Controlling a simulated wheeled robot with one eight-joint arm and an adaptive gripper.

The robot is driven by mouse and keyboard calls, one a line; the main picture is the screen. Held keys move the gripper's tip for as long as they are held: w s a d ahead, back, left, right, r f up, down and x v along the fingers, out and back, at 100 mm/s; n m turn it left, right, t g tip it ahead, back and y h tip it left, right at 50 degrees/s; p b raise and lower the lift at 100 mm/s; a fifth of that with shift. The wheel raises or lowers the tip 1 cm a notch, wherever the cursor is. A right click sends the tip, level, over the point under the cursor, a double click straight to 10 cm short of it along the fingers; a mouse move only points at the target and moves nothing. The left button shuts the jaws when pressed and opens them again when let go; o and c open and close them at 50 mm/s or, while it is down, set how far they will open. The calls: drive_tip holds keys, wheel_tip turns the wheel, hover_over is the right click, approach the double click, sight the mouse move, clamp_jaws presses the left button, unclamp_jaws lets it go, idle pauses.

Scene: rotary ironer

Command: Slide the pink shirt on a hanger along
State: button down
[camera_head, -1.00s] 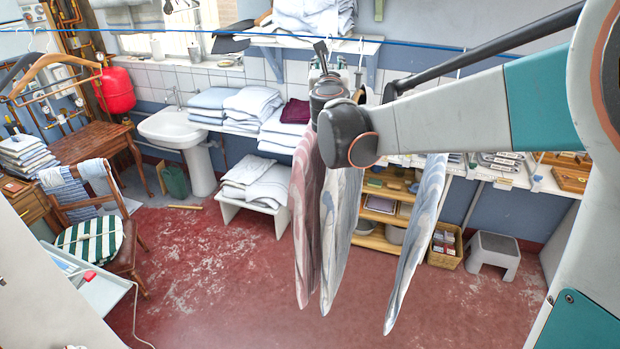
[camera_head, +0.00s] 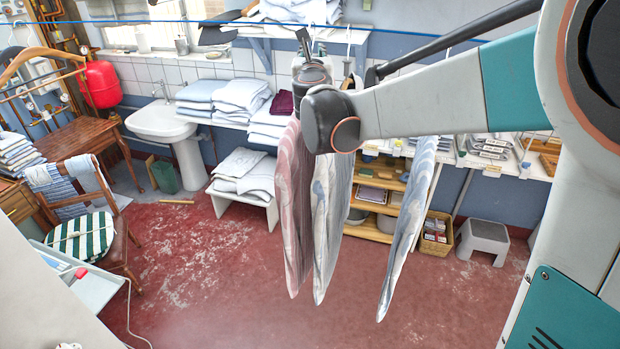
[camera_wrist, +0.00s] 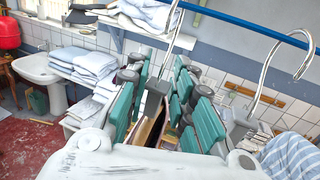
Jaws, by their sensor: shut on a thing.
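The pink shirt (camera_head: 290,215) hangs edge-on from the blue line (camera_head: 230,22), leftmost of three hanging shirts in the head view. My gripper (camera_wrist: 163,75) is around the base of a hanger's metal hook, its teal fingers on either side and shut on it. The hook (camera_wrist: 172,40) rises to the blue line, which also shows in the wrist view (camera_wrist: 245,26). In the head view my wrist hides the grip and the top of the shirts. In the wrist view the pink shirt is mostly hidden below my gripper.
A white-and-blue shirt (camera_head: 328,215) hangs close right of the pink one, and another patterned shirt (camera_head: 408,225) hangs farther right. In the wrist view a second hook (camera_wrist: 268,75) holds a blue striped shirt (camera_wrist: 290,157). Folded linen (camera_head: 240,95) and the sink (camera_head: 160,122) lie behind.

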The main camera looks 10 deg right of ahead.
drive_tip(key=shift+w+a+r, duration=0.1)
drive_tip(key=shift+w+a, duration=0.3)
drive_tip(key=shift+a, duration=0.35)
drive_tip(key=shift+w+a, duration=0.45)
drive_tip(key=shift+a, duration=0.25)
drive_tip(key=shift+w+a+r, duration=0.1)
drive_tip(key=shift+w+a, duration=0.3)
drive_tip(key=shift+a, duration=0.35)
drive_tip(key=shift+w+a+b, duration=0.1)
drive_tip(key=shift+b, duration=0.2)
drive_tip(key=shift+w+a+r, duration=0.1)
drive_tip(key=shift+w+a, duration=0.35)
drive_tip(key=shift+a, duration=0.35)
drive_tip(key=shift+w+a, duration=0.5)
drive_tip(key=shift+a, duration=0.35)
drive_tip(key=shift+w+a+r, duration=0.1)
drive_tip(key=shift+w+a, duration=0.35)
drive_tip(key=shift+a, duration=0.45)
